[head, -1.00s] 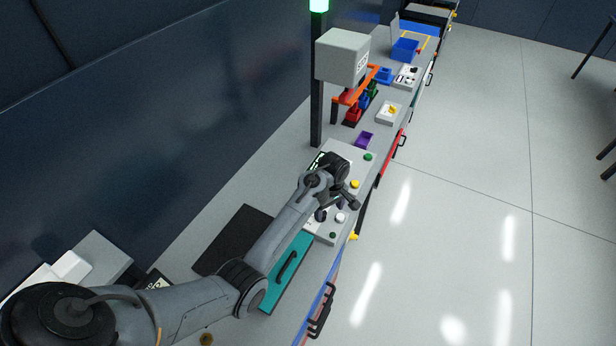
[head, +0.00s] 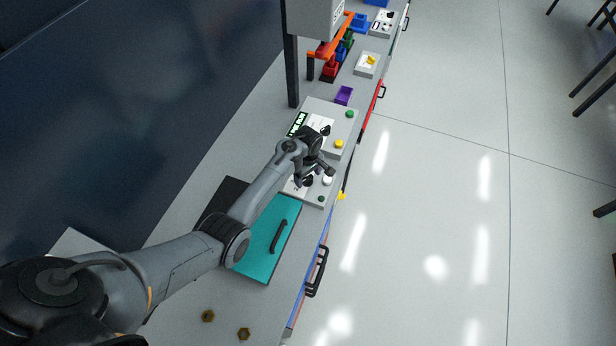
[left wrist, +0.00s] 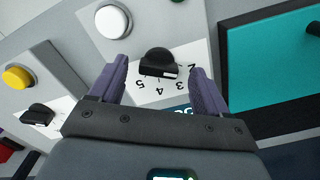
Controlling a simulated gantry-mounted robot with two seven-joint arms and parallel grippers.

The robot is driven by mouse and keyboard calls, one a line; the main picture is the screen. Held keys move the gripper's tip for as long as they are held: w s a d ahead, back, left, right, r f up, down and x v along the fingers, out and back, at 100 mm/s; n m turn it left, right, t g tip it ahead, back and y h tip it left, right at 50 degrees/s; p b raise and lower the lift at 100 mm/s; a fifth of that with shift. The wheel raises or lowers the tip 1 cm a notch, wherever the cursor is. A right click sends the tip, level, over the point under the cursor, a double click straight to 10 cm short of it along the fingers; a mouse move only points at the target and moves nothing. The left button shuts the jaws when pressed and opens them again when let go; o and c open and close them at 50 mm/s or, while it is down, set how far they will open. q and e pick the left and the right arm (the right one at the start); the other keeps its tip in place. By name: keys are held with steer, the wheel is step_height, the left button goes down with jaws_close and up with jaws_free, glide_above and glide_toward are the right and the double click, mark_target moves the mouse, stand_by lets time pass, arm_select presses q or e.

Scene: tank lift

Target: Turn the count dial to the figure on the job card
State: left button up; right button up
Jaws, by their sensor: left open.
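The count dial (left wrist: 160,60) is a black knob with a pale pointer mark, on a white scale with the figures 2 to 5 showing upside down. My left gripper (left wrist: 160,65) is open, with one finger on either side of the knob and gaps on both sides. A dark display is partly hidden behind the gripper in the left wrist view. I cannot make out a job card figure. My right gripper is not in view.
A white button (left wrist: 113,22) stands close to the dial. A yellow button (left wrist: 17,77) and a second black knob (left wrist: 38,115) are farther left. A teal panel with a black handle (head: 265,240) lies nearer. A purple bin (head: 344,95) stands beyond the panel.

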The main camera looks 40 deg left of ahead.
arm_select(q)
steer(key=shift+f, duration=0.65)
steer(key=shift+c, duration=0.2)
steer(key=c, duration=1)
